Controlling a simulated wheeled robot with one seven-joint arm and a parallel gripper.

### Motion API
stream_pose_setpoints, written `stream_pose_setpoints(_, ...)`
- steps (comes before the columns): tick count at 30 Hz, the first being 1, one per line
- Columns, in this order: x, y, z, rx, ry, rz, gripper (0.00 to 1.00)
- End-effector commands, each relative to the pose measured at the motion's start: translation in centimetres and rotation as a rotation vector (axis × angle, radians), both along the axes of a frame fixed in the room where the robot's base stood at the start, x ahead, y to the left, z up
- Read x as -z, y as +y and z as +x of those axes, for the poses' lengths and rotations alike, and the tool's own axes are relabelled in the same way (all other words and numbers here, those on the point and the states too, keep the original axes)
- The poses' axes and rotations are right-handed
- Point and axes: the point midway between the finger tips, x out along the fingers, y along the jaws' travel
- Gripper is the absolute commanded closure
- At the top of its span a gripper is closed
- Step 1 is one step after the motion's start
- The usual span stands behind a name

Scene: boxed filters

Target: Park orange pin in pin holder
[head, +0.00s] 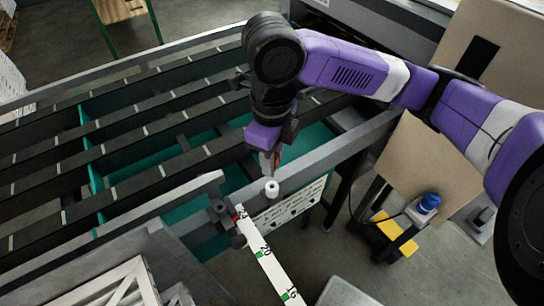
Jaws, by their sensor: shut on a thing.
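My gripper (270,158) points down above the grey front rail of the frame, at the middle of the head view. I cannot tell whether the pin's lower end touches the holder.
A frame with dark parallel slats (130,140) and teal panels fills the left. A white measuring strip with green marks (265,258) runs toward the front, beside a clamp. Cardboard (428,170), a blue-capped object (428,204) and a yellow piece (394,230) are at right.

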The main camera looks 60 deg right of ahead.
Motion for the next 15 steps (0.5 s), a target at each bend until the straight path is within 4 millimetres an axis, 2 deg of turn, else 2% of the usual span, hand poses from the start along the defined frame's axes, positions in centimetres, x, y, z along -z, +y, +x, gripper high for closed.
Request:
stream_pose_setpoints(1, 1.0, 0.0, 0.0, 0.0, 0.0, 0.0, 1.0)
stream_pose_setpoints(6, 2.3, 0.0, 0.0, 0.0, 0.0, 0.0, 1.0)
stream_pose_setpoints(15, 2.8, 0.0, 0.0, 0.0, 0.0, 0.0, 1.0)
